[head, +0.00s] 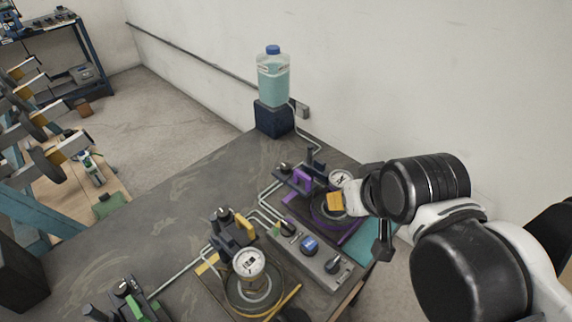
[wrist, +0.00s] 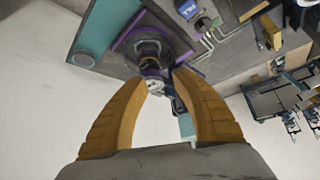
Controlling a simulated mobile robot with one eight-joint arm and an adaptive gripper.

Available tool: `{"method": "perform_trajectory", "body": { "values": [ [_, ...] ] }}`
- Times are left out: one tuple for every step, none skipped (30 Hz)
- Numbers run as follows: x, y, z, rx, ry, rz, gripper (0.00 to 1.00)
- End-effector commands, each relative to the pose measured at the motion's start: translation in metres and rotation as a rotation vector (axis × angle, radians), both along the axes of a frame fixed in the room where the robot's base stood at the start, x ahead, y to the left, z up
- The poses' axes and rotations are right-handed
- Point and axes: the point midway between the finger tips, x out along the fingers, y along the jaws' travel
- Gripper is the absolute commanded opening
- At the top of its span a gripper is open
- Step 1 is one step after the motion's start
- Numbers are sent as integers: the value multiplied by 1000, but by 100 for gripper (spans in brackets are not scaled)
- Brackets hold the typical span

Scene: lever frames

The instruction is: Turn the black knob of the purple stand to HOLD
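The purple stand (head: 301,179) is at the right end of the bench in the head view, with a purple ring around a dark round base. Its white-faced gauge (head: 341,178) stands above the ring. A small black knob (head: 284,167) shows at the stand's left; its pointer and the HOLD mark are too small to read. My gripper (head: 340,203) is over the stand's right side, covering part of it. In the wrist view my gripper (wrist: 158,80) has two orange fingers spread apart. The purple ring (wrist: 122,43) lies beyond them; contact cannot be told.
A green stand (head: 136,305) is at lower left. A bottle (head: 273,80) stands on a dark block at the back. The bench's left middle is clear.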

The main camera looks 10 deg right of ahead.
Motion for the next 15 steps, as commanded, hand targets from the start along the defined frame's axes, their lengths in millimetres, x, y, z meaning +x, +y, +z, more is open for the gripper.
{"method": "perform_trajectory", "body": {
  "values": [
    [0, 0, 0, 0, 0, 0, 32],
    [0, 0, 0, 0, 0, 0, 32],
    [0, 0, 0, 0, 0, 0, 32],
    [0, 0, 0, 0, 0, 0, 32],
    [0, 0, 0, 0, 0, 0, 32],
    [0, 0, 0, -1, 0, 1, 47],
    [0, 0, 1, -2, 2, 3, 48],
    [1, 1, 2, -6, 6, 9, 48],
    [4, 2, 5, -17, 14, 24, 48],
    [7, 3, 8, -28, 24, 39, 48],
    [10, 4, 12, -44, 38, 61, 48],
    [16, 6, 18, -69, 61, 97, 48],
    [21, 8, 24, -94, 83, 130, 48],
    [28, 10, 29, -121, 107, 169, 48],
    [38, 14, 36, -161, 143, 227, 48]
  ]
}}
